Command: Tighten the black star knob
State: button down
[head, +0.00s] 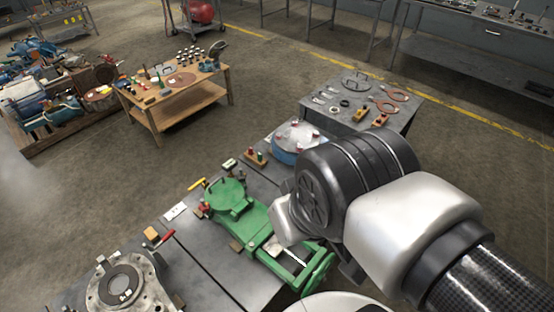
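I cannot make out a black star knob anywhere in the head view. It may be hidden behind my arm or too small to tell. A green vice-like machine (228,196) lies on the dark workbench (208,262), with a round part at its far end. A green wheel (319,274) is at its near right end, partly covered by my arm. My arm reaches in from the lower right over the bench and ends above this machine. No gripper fingers can be made out; the arm hides that area.
A blue round part with a grey top (298,138) stands behind the machine. A grey ring-shaped casting (124,284) is at the front left. A red-handled tool (163,239) lies near it. A grey table (372,115) and a wooden table (176,98) stand beyond, with open floor between.

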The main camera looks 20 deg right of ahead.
aim_at(244, 178)
jog(key=z, duration=0.15)
jog(key=u, duration=0.2)
jog(key=l+u, duration=0.4)
jog(key=l, duration=0.2)
jog(key=l+u, duration=0.35)
jog(key=l, duration=0.3)
jog(key=k+l+u, duration=0.1)
jog(key=l+u, duration=0.3)
jog(key=l, duration=0.2)
jog(key=i+l, duration=0.15)
jog(key=l, duration=0.15)
jog(key=i+l, duration=0.1)
jog(key=l, duration=0.2)
